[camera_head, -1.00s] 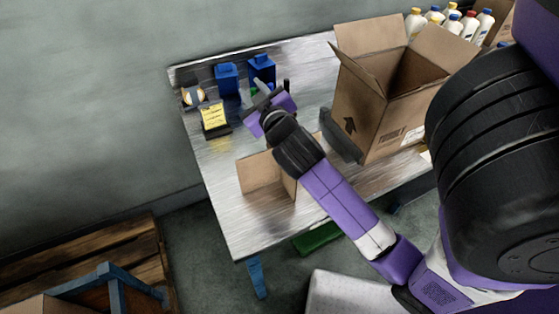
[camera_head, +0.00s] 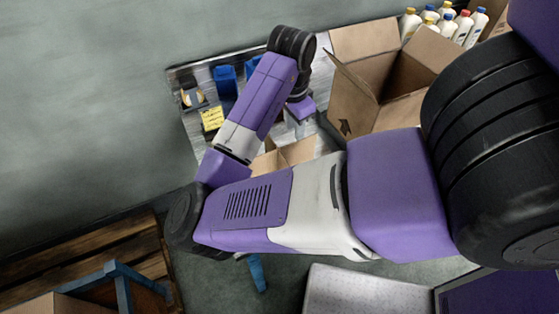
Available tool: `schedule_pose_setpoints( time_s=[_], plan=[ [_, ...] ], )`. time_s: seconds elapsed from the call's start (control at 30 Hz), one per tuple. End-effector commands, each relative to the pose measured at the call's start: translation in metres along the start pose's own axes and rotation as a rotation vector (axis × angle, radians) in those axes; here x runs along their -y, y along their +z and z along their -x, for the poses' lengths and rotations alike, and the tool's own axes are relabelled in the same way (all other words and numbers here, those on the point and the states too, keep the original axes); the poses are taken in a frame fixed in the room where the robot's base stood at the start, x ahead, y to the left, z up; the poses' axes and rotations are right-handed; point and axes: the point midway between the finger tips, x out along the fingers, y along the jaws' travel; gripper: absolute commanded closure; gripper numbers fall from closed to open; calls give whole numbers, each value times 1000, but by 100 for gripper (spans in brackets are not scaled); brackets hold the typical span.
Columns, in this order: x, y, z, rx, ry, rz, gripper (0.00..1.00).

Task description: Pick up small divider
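The small cardboard divider (camera_head: 293,153) stands on the metal table, partly hidden behind my arm, with its upper panels showing. My gripper (camera_head: 298,127) is above and just behind the divider, between it and the large cardboard box. Its purple body and pale lower part show, pointing down toward the table. The fingertips are too small and partly covered to tell whether they are open or shut, or whether they touch the divider.
A large open cardboard box (camera_head: 345,105) stands right of my gripper, close to it. Several bottles (camera_head: 445,22) stand at the back right. Blue containers (camera_head: 225,76) and a yellow notepad (camera_head: 212,118) lie at the table's left. My arm covers the table's front.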

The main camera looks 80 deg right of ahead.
Motion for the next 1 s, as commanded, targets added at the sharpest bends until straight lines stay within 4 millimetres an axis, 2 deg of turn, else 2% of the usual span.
schedule_pose_setpoints(
  time_s=[0.03,0.1,0.2,0.37,0.67,0.9,1.0],
  plan=[
    [-7,11,-4,51,31,-36,71],
    [-14,22,-8,98,62,-73,71],
    [-18,29,-10,128,83,-97,71],
    [-20,31,-17,132,89,-102,71],
    [-22,35,-46,131,88,-99,71],
    [-24,40,-79,130,86,-99,71],
    [-24,41,-86,130,86,-99,71]
  ],
)
